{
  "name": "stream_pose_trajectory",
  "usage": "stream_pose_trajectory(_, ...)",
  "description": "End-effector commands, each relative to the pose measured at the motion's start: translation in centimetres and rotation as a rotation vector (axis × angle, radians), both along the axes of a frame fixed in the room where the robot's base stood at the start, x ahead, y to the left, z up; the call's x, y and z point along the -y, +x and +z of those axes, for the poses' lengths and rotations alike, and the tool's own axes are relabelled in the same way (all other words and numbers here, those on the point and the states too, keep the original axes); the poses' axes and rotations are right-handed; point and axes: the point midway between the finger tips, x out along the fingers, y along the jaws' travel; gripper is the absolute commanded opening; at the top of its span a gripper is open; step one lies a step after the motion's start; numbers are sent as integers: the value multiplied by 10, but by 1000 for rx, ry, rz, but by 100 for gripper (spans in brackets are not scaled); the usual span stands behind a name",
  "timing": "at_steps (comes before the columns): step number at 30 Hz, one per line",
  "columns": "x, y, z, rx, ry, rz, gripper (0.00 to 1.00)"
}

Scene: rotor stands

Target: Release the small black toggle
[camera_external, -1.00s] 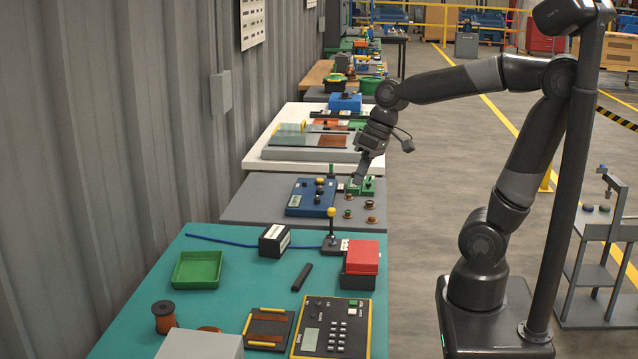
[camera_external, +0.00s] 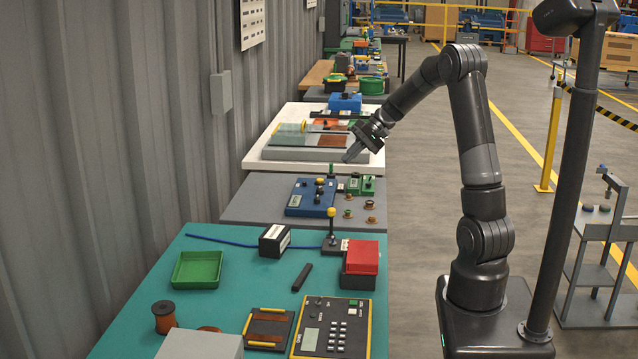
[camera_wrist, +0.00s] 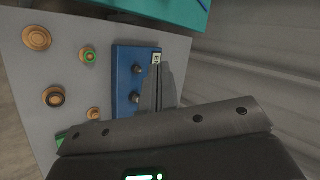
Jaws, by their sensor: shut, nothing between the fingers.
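A blue control box (camera_external: 311,205) stands on the grey table, with small dark knobs or toggles on its top. It also shows in the wrist view (camera_wrist: 124,60), where two dark knobs (camera_wrist: 137,69) stand up from it. A green box (camera_external: 367,187) with a small dark part on top sits to its right; I cannot tell which dark part is the black toggle. My gripper (camera_external: 347,158) is shut and empty, above the grey table's far edge and apart from both boxes. In the wrist view its closed fingers (camera_wrist: 158,82) cover part of the blue box.
Several round buttons (camera_wrist: 37,38) lie on the grey table (camera_external: 250,206). A teal table (camera_external: 235,240) in front holds a black lever with a yellow knob (camera_external: 331,213), a red box (camera_external: 361,255) and a green tray (camera_external: 197,284). A corrugated wall (camera_external: 110,130) runs along the left.

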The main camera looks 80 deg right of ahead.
Motion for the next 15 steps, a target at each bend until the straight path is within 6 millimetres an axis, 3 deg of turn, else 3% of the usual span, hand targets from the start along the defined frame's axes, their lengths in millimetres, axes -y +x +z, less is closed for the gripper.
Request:
stream_pose_trajectory(1, 23, -10, -9, 20, 22, -43, 0)
stream_pose_trajectory(8, 116, -61, -43, 141, 83, -220, 0)
stream_pose_trajectory(15, 200, -139, -86, 278, 110, -411, 0)
